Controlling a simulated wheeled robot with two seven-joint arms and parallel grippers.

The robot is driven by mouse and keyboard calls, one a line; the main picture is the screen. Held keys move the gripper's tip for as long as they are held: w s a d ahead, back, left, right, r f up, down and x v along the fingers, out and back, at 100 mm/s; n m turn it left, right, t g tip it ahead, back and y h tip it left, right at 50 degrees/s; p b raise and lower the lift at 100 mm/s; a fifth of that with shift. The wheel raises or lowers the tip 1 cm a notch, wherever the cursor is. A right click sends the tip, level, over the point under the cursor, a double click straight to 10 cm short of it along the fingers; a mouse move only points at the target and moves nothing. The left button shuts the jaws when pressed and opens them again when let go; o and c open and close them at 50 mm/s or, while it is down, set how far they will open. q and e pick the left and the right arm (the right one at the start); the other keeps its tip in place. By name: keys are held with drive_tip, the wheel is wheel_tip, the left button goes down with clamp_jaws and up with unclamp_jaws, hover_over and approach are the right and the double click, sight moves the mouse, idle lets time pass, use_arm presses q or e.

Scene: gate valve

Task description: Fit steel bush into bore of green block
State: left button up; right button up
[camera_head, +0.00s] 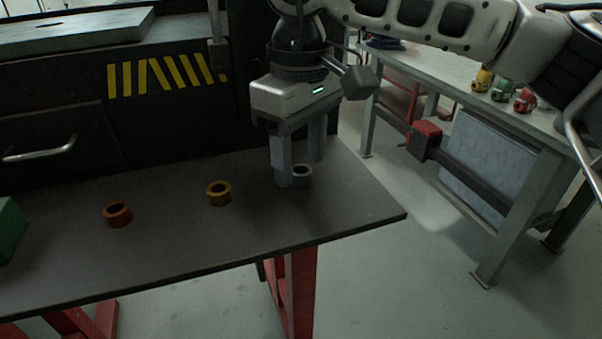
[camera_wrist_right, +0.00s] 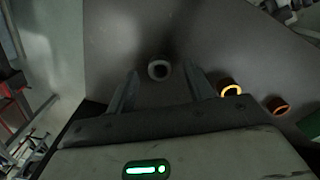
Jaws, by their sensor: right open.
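The steel bush (camera_head: 302,171) is a grey ring standing on the dark table near its right end. My right gripper (camera_head: 299,172) points down over it with its two fingers apart. In the right wrist view the steel bush (camera_wrist_right: 158,70) lies between and just beyond the fingertips of the open right gripper (camera_wrist_right: 165,80), with no contact visible. In the head view a finger partly covers the bush. The green block (camera_head: 12,230) is cut off at the left edge of the head view, and its bore is not visible. My left gripper is in neither view.
A brass-coloured ring (camera_head: 219,194) and a copper-coloured ring (camera_head: 117,214) stand on the table (camera_head: 170,250) left of the bush. The table's front and right edges are close. A dark cabinet (camera_head: 60,140) stands behind. A workbench (camera_head: 535,130) is at the right.

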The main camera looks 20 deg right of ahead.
drive_tip(key=shift+f, duration=0.5)
drive_tip(key=c, duration=1.1)
drive_tip(key=shift+r, duration=0.1)
